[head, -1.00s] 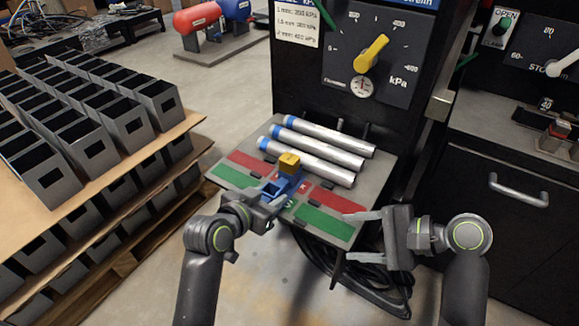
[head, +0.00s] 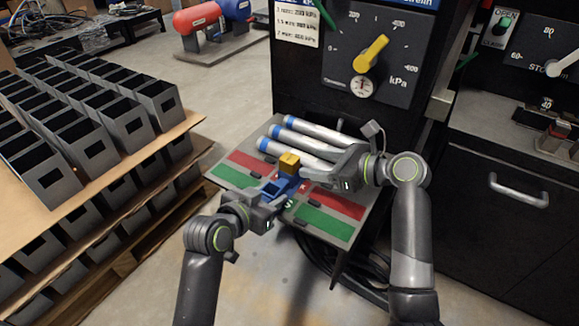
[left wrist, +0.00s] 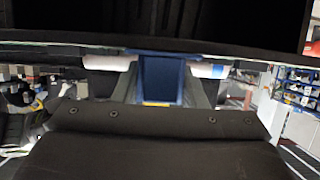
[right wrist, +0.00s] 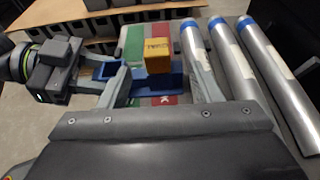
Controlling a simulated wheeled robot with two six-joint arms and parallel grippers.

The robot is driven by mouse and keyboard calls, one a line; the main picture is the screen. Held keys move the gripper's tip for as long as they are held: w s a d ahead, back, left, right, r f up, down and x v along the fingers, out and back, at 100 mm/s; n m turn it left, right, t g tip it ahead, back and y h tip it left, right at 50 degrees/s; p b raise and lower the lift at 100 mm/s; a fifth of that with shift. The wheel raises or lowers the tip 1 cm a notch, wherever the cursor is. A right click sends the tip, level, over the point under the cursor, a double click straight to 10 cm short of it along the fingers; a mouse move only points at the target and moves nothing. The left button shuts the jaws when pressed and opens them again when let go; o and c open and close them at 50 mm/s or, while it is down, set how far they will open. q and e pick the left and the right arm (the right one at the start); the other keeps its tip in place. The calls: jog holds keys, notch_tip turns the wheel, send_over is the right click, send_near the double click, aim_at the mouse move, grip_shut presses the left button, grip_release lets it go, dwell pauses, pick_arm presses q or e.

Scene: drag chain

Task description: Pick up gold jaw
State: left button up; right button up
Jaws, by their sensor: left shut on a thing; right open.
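The gold jaw (head: 289,162) is a small yellow block on top of the blue vise body (head: 279,187), over the table. My left gripper (head: 268,199) is shut on the blue vise body from the near left side; the blue body also fills its left wrist view (left wrist: 160,80). My right gripper (head: 308,168) is open and has come in from the right beside the gold jaw. In the right wrist view the gold jaw (right wrist: 158,55) stands between its two spread fingers, with gaps on both sides.
Several silver cylinders with blue ends (head: 305,140) lie behind the jaw, close to the right gripper. The table has red and green pads (head: 323,222). A black gauge cabinet (head: 310,85) stands behind it. A rack of grey boxes (head: 125,120) is at left.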

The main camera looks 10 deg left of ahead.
aim_at(297, 161)
jog(key=x, duration=0.2)
jog(key=shift+w+a+f, duration=0.15)
jog(key=shift+a, duration=0.2)
jog(key=shift+s+x, duration=0.2)
jog(key=shift+x, duration=2.4)
jog(key=shift+a, duration=0.1)
jog(key=shift+c, duration=0.5)
grip_shut()
